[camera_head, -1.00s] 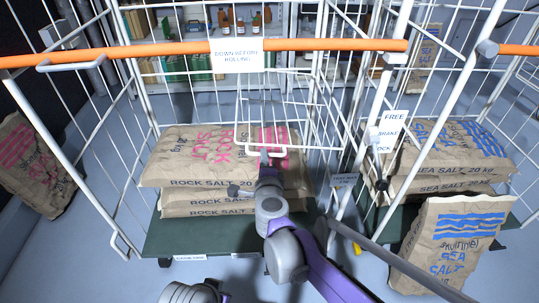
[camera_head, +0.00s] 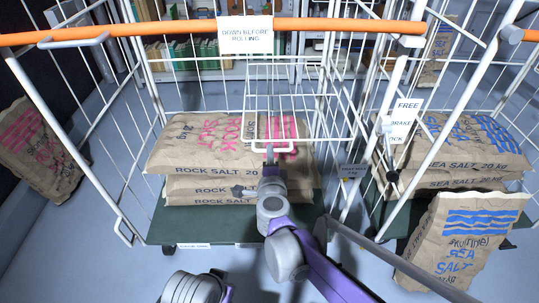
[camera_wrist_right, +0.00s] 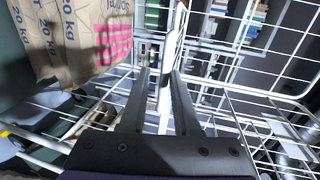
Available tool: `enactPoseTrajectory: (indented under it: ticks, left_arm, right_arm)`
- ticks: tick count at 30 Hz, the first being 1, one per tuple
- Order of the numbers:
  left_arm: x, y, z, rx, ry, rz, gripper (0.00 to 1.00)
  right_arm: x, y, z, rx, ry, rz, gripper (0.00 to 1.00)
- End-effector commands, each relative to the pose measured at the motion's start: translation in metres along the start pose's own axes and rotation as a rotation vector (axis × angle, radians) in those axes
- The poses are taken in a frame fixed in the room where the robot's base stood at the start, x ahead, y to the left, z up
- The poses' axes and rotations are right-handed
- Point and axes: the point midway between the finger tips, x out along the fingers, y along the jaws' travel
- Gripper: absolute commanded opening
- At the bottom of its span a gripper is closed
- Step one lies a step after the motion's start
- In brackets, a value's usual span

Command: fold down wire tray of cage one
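Cage one is a white wire roll cage with an orange top bar (camera_head: 170,29) and a dark green base (camera_head: 165,228). Its wire tray (camera_head: 284,68) hangs in the middle of the cage, above the rock salt sacks. My right gripper (camera_head: 270,152) is at the tray's lower near edge. In the right wrist view its two fingers (camera_wrist_right: 160,75) stand apart. A white bar shows in the gap between them; I cannot tell whether they touch it. My left gripper is out of view; a grey arm part of mine shows at bottom left.
Rock salt sacks (camera_head: 235,150) lie stacked on the base. A second cage with sea salt sacks (camera_head: 465,145) stands on the right, a loose sea salt sack (camera_head: 465,240) in front. A brake sign (camera_head: 403,120) hangs between the cages. Another sack (camera_head: 38,150) leans at left.

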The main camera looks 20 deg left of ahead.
Motion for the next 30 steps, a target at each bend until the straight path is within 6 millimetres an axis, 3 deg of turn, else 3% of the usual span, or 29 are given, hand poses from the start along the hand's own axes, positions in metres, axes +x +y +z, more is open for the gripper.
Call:
enactPoseTrajectory:
  ticks: [14, 30]
  left_arm:
    - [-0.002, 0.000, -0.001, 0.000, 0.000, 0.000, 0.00]
    - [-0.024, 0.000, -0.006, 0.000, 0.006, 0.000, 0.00]
  right_arm:
    - [-0.006, -0.002, 0.001, -0.001, -0.002, -0.001, 0.27]
    - [-0.100, -0.002, 0.001, -0.001, -0.002, -0.001, 0.27]
